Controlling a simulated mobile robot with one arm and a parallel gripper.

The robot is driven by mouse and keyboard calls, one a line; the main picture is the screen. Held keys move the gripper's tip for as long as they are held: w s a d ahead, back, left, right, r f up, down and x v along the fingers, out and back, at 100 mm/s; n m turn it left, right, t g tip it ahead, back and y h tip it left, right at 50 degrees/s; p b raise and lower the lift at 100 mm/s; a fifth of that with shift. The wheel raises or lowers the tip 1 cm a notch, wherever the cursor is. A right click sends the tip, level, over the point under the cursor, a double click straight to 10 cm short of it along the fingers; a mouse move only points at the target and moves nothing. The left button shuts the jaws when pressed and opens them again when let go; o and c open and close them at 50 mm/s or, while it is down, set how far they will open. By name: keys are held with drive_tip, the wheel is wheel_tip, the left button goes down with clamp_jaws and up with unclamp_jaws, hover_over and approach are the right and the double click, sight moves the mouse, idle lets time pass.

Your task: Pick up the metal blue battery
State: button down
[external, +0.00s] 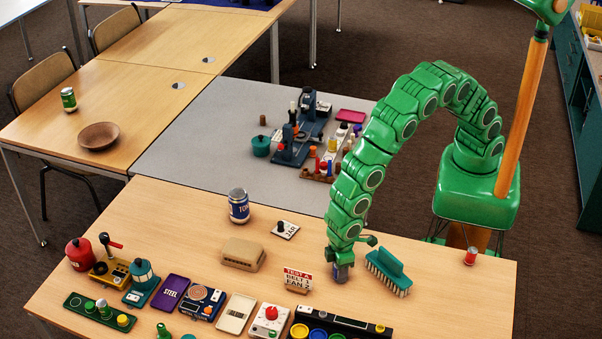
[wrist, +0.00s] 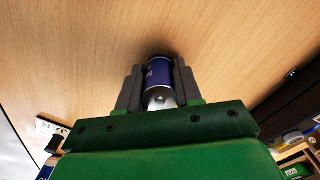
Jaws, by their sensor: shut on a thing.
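The metal blue battery (wrist: 159,76) shows in the wrist view as a dark blue cylinder with a silvery end facing the camera. It sits between the two grey fingers of my gripper (wrist: 158,84), which are shut on it from both sides. In the external view my gripper (external: 341,272) points down at the front table, between the small sign and the brush. The battery is mostly hidden by the fingers there. I cannot tell whether it touches the tabletop.
A teal brush (external: 388,270) lies close right of my gripper, and a "TEST A BELT CAN" sign (external: 297,280) stands close left. A blue can (external: 238,206), a tan box (external: 243,254) and a small red can (external: 471,256) share the wooden table (external: 440,300). Several devices line its front.

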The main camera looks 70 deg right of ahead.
drive_tip(key=shift+r, duration=0.6)
wheel_tip(320, 180, up, 2)
drive_tip(key=shift+r, duration=0.1)
drive_tip(key=s+d+r, duration=0.8)
drive_tip(key=d+r, duration=0.1)
drive_tip(key=d, duration=0.2)
drive_tip(key=shift+s+d+r, duration=0.15)
drive_tip(key=shift+r, duration=0.15)
